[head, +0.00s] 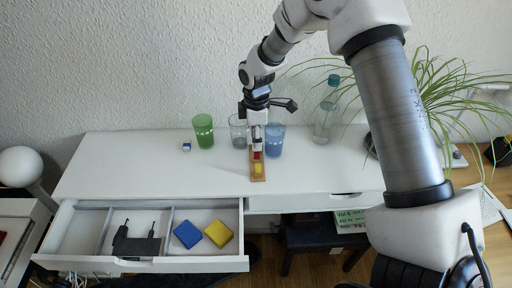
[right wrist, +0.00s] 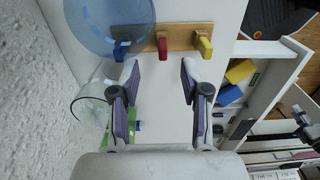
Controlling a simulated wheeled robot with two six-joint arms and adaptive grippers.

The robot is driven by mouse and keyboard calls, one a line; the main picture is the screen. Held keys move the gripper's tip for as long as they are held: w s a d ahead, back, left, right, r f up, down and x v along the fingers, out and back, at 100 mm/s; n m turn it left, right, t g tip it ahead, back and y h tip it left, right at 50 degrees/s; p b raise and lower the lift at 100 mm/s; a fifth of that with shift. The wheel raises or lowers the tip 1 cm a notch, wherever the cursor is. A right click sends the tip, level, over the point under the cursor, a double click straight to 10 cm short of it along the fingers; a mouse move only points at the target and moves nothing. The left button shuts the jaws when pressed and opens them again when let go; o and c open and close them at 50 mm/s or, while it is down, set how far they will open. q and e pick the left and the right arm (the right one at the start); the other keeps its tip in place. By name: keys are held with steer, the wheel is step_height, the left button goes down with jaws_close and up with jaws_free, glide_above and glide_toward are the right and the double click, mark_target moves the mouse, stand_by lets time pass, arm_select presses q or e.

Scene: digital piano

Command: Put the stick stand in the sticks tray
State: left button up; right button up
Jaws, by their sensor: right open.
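The stick stand, a narrow wooden base (head: 256,178) with coloured pegs, lies on the white desk near its front edge. In the right wrist view the base (right wrist: 178,36) carries a blue, a red and a yellow peg. My right gripper (head: 257,150) points down over the stand and hides part of it. In the right wrist view its open fingers (right wrist: 159,72) are apart and empty, with the red peg ahead between them. The open drawer (head: 150,265) has several compartments; I cannot tell whether one is the sticks tray. My left gripper is not in view.
A green glass (head: 203,131), a clear glass (head: 238,131), a blue glass (head: 274,140) and a bottle (head: 326,118) stand behind the stand. In the drawer lie a black object (head: 136,243), a blue block (head: 187,234) and a yellow block (head: 219,232). Its left compartment looks empty.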

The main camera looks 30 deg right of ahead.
mark_target(256, 158)
steer(key=f, duration=0.1)
steer(key=f+p, duration=0.1)
steer(key=f, duration=0.1)
steer(key=f+p, duration=0.1)
steer(key=shift+s+a+f, duration=0.3)
steer(key=shift+s+f, duration=0.05)
steer(key=f, duration=0.3)
steer(key=shift+w+d, duration=0.2)
steer(key=shift+w, duration=0.15)
steer(key=shift+s, duration=0.1)
steer(key=shift+a+r, duration=0.1)
steer(key=c, duration=0.4)
jaws_close()
